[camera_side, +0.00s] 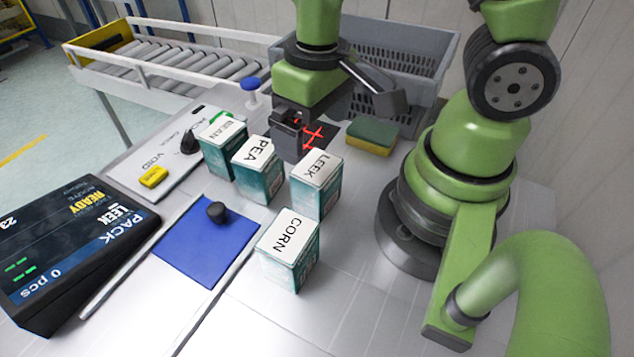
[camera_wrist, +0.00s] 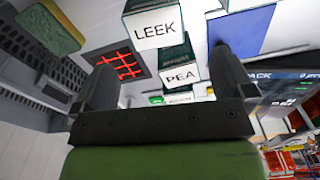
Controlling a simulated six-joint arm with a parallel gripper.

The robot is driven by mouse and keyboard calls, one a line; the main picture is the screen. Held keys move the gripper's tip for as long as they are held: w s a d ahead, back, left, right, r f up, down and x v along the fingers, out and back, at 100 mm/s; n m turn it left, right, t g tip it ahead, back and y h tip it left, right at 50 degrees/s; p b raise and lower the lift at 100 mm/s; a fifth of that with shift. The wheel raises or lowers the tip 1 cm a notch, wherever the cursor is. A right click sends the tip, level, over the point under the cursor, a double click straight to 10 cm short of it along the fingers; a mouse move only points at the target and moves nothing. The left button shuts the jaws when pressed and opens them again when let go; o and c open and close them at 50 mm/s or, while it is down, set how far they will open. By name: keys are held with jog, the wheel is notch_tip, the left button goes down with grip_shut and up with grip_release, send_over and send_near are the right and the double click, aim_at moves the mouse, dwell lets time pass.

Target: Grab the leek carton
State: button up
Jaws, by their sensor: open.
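The leek carton (camera_side: 315,197) is a teal and white box with LEEK on its white top. It stands upright on the table between the pea carton (camera_side: 258,183) and the corn carton (camera_side: 289,264). My gripper (camera_side: 289,145) is just behind the leek and pea cartons, open and empty. In the wrist view the leek carton (camera_wrist: 158,28) lies beyond the open fingers of my gripper (camera_wrist: 163,63), apart from them. The pea carton (camera_wrist: 181,76) also shows between the fingers there.
The bean carton (camera_side: 222,154) stands left of the pea carton. A yellow-green sponge (camera_side: 372,138) and a grey crate (camera_side: 425,67) are at the back right. A blue mat (camera_side: 205,250) with a dark knob (camera_side: 216,212) and a display (camera_side: 75,250) are at the left.

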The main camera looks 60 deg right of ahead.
aim_at(317, 182)
jog(key=shift+s+f, duration=0.2)
jog(key=shift+f, duration=0.65)
jog(key=shift+d+f, duration=0.2)
jog(key=shift+f, duration=4.65)
jog(key=shift+w, duration=0.1)
jog(key=shift+c, duration=0.2)
jog(key=c, duration=1.1)
